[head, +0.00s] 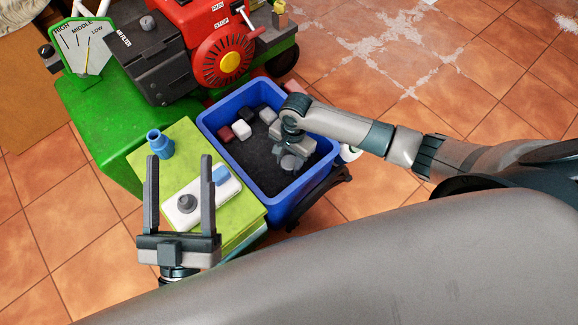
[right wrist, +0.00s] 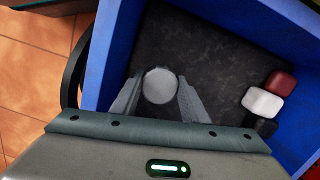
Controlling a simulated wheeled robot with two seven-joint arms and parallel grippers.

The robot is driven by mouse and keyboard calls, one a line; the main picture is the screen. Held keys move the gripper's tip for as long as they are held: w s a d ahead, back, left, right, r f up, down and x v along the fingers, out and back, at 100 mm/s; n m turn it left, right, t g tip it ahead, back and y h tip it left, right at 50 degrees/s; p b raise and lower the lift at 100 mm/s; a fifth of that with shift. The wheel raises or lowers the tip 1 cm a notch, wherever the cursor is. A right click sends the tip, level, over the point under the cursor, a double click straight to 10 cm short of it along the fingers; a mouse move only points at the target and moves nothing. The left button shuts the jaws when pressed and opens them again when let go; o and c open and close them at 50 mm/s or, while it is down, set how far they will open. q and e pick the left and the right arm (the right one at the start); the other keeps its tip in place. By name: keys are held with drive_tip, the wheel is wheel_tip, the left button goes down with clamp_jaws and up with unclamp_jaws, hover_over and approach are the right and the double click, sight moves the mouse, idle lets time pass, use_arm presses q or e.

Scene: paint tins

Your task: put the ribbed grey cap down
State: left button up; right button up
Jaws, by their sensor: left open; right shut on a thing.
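My right gripper (head: 290,156) reaches down inside the blue bin (head: 215,157). It is shut on a round grey cap (head: 290,163), which also shows between the two fingers in the right wrist view (right wrist: 160,86). The ribs on its side are too small to make out. The cap is over the dark floor of the bin; I cannot tell whether it touches that floor. My left gripper (head: 179,158) is open and empty, above the green-topped stand (head: 185,138). Its fingers point up the picture.
Several blocks, among them a dark red one (right wrist: 279,83) and a white one (right wrist: 262,103), lie in the bin. A white tray (head: 207,206) on the stand holds a dark grey knob-like piece (head: 184,203) and a blue piece (head: 221,175). A blue jar (head: 159,145) stands behind.

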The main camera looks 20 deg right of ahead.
sight(289, 167)
drive_tip(key=shift+f, duration=0.5)
wheel_tip(289, 167, down, 2)
drive_tip(key=shift+b, duration=0.7)
drive_tip(key=shift+f, duration=0.4)
use_arm(q)
drive_tip(key=r+t, duration=0.1)
drive_tip(key=a+r, duration=0.1)
drive_tip(key=s+r+t, duration=0.1)
drive_tip(key=shift+a+r+t+h, duration=0.15)
drive_tip(key=shift+r+t+h, duration=0.15)
drive_tip(key=shift+r, duration=0.1)
use_arm(e)
drive_tip(key=o, duration=1.2)
drive_tip(key=shift+f, duration=0.1)
drive_tip(key=shift+c, duration=0.2)
use_arm(q)
drive_tip(key=shift+f, duration=0.2)
